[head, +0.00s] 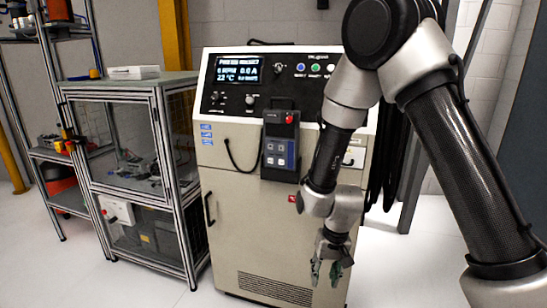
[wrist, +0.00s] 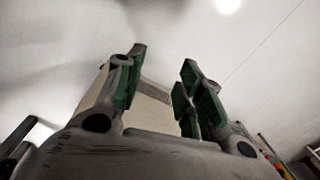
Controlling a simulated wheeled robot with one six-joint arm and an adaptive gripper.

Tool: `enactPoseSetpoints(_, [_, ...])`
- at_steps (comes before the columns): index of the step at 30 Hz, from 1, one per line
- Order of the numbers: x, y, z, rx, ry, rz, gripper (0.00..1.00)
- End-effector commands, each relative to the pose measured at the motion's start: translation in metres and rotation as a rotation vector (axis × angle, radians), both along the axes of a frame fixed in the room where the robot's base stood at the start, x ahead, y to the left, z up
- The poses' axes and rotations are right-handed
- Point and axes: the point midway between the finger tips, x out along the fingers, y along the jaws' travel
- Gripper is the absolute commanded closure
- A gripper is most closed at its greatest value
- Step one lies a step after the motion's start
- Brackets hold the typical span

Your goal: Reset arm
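My gripper (head: 328,272) hangs pointing down in front of the lower right part of the beige control cabinet (head: 240,235). In the wrist view my gripper (wrist: 160,90) shows two green-padded fingers spread apart with nothing between them. Part of the beige cabinet (wrist: 155,92) shows beyond the gap. My arm is bent, with its upper links across the right side of the head view, hiding the right part of the cabinet's panel.
A handheld pendant (head: 281,147) with a red button hangs on the cabinet front. A framed enclosure (head: 180,150) with a clear front stands left of it. A shelf rack (head: 68,200) stands further left. Pale floor (head: 230,298) lies open in front.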

Motion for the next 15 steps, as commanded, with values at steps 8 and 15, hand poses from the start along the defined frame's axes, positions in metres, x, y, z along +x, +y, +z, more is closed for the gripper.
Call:
enactPoseSetpoints(8, [-0.059, -0.083, 0.149, -0.012, 0.104, 0.214, 0.62])
enactPoseSetpoints(15, [-0.114, -0.159, 0.241, -0.065, 0.025, 0.223, 0.62])
